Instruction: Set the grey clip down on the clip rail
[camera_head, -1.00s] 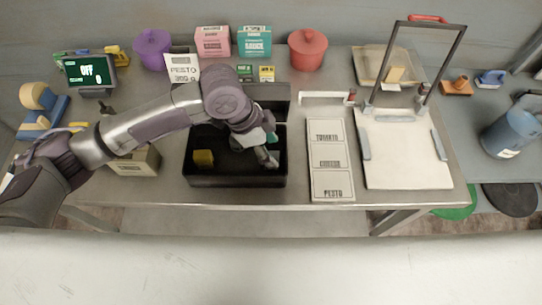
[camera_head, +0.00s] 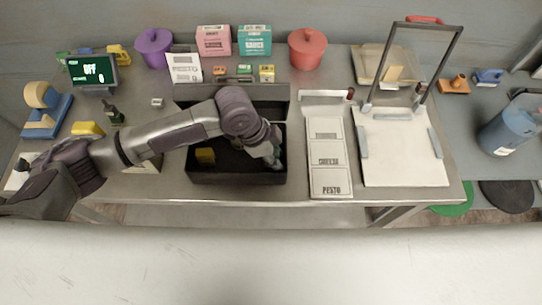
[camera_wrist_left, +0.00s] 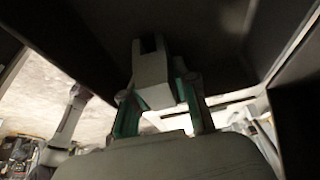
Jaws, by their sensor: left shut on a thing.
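My left gripper (camera_head: 273,160) is inside the right part of the black bin (camera_head: 236,180). In the left wrist view, its green-lined fingers (camera_wrist_left: 160,100) are shut on a grey clip (camera_wrist_left: 151,73), a small block with a dark slot at its end. Dark walls surround the clip there. In the head view I cannot make out the clip at the gripper. What looks like the clip rail is a pale bar (camera_head: 322,96) at the back, right of the bin, apart from the gripper. A red piece (camera_head: 351,94) is at its right end. My right gripper is not in view.
A panel labelled cheese and pesto (camera_head: 329,178) lies right of the bin, then a white board (camera_head: 403,155) with an upright frame. Purple (camera_head: 153,50) and red (camera_head: 307,49) pots stand behind.

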